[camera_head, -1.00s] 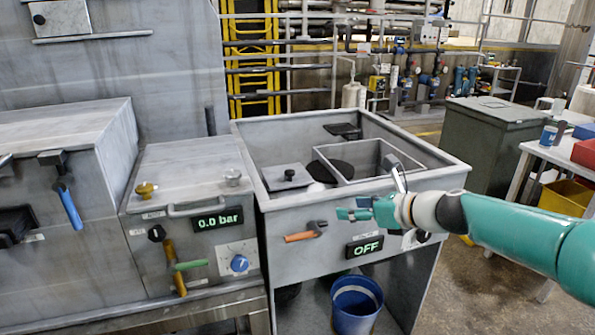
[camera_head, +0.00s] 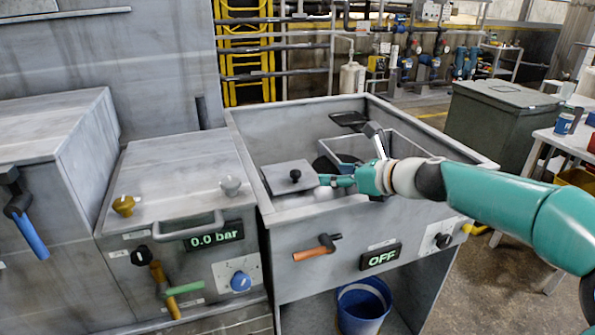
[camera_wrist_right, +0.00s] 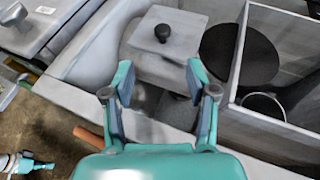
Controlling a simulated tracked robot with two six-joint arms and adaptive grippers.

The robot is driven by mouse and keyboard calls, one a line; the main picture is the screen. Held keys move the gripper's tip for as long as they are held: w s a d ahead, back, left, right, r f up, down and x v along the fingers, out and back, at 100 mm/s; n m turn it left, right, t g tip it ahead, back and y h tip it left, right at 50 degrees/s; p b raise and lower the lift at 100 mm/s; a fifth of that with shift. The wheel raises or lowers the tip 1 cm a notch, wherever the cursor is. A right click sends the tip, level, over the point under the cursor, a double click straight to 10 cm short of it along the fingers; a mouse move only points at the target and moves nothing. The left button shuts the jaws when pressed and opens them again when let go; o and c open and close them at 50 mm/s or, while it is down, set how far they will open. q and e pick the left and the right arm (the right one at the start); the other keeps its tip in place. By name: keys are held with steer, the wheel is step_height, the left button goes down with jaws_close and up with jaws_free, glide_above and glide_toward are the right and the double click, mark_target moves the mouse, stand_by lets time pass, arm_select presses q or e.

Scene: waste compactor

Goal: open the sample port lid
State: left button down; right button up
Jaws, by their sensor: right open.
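A grey square lid with a black knob (camera_head: 280,179) lies in the left part of the open basin, and I take it for the sample port lid. It looks closed and flat. It also shows in the right wrist view (camera_wrist_right: 137,43), with the knob upright beyond the fingers. My right gripper (camera_head: 324,180) is open and empty, just right of the lid, its fingers pointing at the knob. In the right wrist view the two fingers (camera_wrist_right: 158,72) stand apart, short of the knob. What looks like my left gripper (camera_wrist_right: 32,164) shows small at the lower left; its fingers are unclear.
The basin rim (camera_head: 250,140) surrounds the lid. A walled grey compartment (camera_head: 410,149) with a dark round disc stands right of the lid. An orange-handled lever (camera_head: 314,253) and an OFF display (camera_head: 380,257) are on the basin front. A blue bucket (camera_head: 362,308) stands below.

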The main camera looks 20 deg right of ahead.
mark_target(297, 172)
steer(key=p+x, duration=0.1)
steer(key=x, duration=1.3)
steer(key=shift+w+d+f+p, duration=0.15)
steer(key=shift+w+f+p, duration=0.05)
steer(key=shift+f+p, duration=0.15)
jaws_close()
